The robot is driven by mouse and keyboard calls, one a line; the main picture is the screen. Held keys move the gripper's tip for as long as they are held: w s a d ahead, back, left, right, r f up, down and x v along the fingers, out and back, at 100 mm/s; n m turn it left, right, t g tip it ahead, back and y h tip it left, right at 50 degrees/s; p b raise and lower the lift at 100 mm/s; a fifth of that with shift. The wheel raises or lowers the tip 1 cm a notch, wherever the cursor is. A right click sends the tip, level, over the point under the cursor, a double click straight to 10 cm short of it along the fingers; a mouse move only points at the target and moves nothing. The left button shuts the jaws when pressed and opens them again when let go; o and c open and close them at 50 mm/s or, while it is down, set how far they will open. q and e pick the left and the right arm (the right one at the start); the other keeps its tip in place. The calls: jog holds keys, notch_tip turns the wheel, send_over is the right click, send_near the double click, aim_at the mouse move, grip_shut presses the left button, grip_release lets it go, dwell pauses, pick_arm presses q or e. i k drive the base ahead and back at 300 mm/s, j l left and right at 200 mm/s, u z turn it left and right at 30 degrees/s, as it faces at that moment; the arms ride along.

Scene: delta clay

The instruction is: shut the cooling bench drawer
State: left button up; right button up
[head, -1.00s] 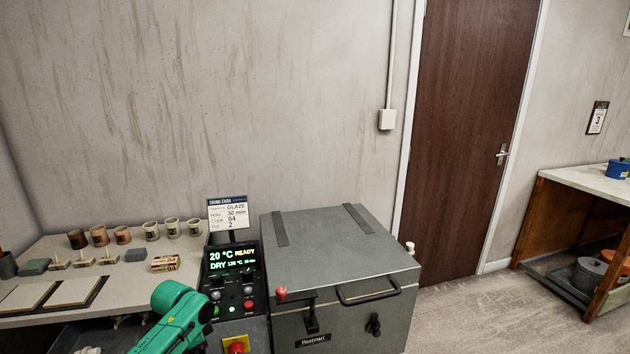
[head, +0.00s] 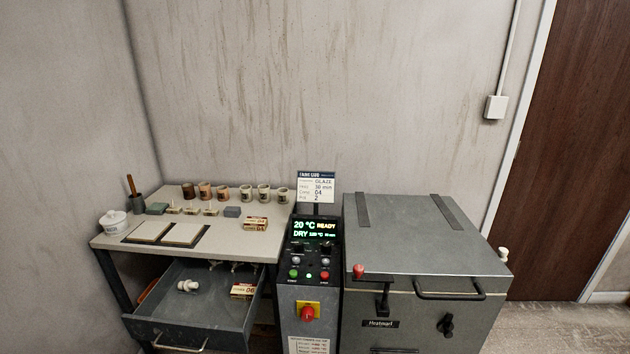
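The cooling bench (head: 240,232) stands at the left against the wall. Its drawer (head: 166,331) is pulled open below the top, with its handle (head: 180,346) low at the front. Inside the drawer lie a small white object (head: 187,286) and a box (head: 242,290) marked 06. Neither of my grippers is in the head view.
The bench top holds several cups (head: 205,191), two pale tiles (head: 184,235), a white lidded pot (head: 115,223) and a box (head: 255,223). Right of the bench stand a control panel (head: 296,262) and a grey kiln (head: 420,235). Floor shows at the far right.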

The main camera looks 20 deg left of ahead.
aim_at(206, 317)
jog(key=u, duration=1.8)
